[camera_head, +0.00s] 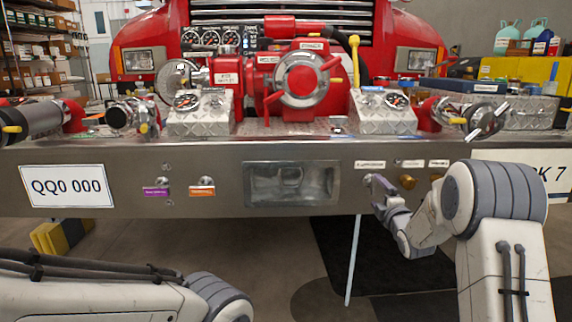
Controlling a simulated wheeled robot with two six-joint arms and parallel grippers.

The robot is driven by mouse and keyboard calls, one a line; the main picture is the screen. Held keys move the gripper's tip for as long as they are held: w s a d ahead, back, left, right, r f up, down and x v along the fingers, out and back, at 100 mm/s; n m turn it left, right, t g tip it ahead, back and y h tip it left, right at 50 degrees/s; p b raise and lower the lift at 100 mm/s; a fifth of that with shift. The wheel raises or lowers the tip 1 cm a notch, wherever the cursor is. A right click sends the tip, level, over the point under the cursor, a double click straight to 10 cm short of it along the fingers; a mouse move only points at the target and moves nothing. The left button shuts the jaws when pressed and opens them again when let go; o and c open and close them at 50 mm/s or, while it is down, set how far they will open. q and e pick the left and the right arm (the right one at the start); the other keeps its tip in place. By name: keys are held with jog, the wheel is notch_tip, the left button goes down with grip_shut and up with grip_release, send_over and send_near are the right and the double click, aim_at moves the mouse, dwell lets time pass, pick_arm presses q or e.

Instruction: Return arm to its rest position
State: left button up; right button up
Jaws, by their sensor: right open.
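My right arm reaches up from the lower right. Its gripper (377,190) is open at the front face of the steel bumper (230,160), close to the small controls at the right of the recessed panel. I cannot tell whether it touches one of them. A brass knob (407,182) is just to the right of the gripper. A thin pale stream or rod (352,262) runs down below the bumper near the gripper. My left arm lies low across the bottom left corner, and its gripper is out of view.
The red pump (306,80) with gauges and valves stands on the bumper. Purple (156,191) and orange (202,191) labelled controls are on the bumper's left. A yellow and black block (62,234) is on the floor at left.

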aim_at(373, 188)
jog(key=w+b, duration=0.1)
jog(key=w, duration=0.3)
jog(key=shift+w+a, duration=0.1)
jog(key=shift+w, duration=0.4)
jog(key=shift+w+r, duration=0.1)
